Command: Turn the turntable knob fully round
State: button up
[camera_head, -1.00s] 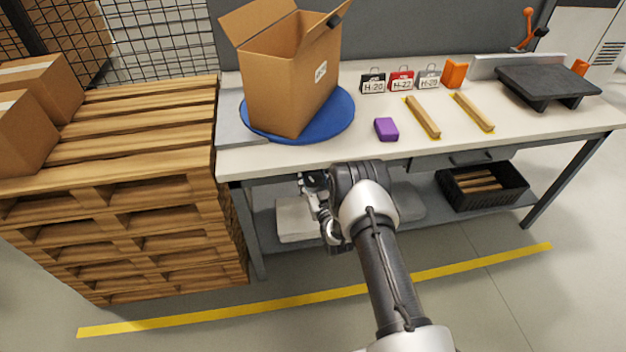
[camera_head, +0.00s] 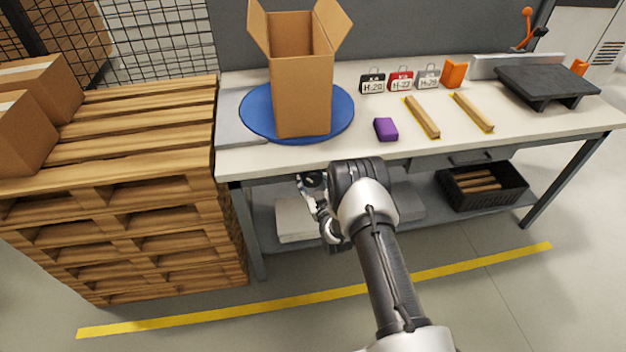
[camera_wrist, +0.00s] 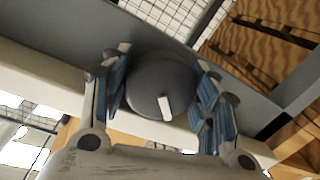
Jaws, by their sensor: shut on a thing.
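The knob (camera_wrist: 150,84) is a round dark grey disc with a white mark, seen in the wrist view below the table's front edge. The white mark points down and slightly right in that view. My gripper (camera_wrist: 163,88) is shut on the knob, one finger on each side. In the head view my gripper (camera_head: 314,184) is at the bench's front edge, and my wrist partly hides it. The blue turntable (camera_head: 254,112) lies on the bench top. An open cardboard box (camera_head: 303,98) stands upright on it, flaps spread.
The white bench top (camera_head: 350,152) also holds a purple block (camera_head: 386,129), several tagged padlock-like items, two wooden strips and a black stand (camera_head: 545,84). Stacked pallets (camera_head: 120,210) stand close at the left. A crate (camera_head: 482,186) sits on the lower shelf.

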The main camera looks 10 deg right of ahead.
jog(key=o, duration=1.1)
jog(key=shift+c, duration=0.2)
jog(key=s, duration=1.2)
jog(key=shift+d+r, duration=0.3)
jog(key=shift+d, duration=0.15)
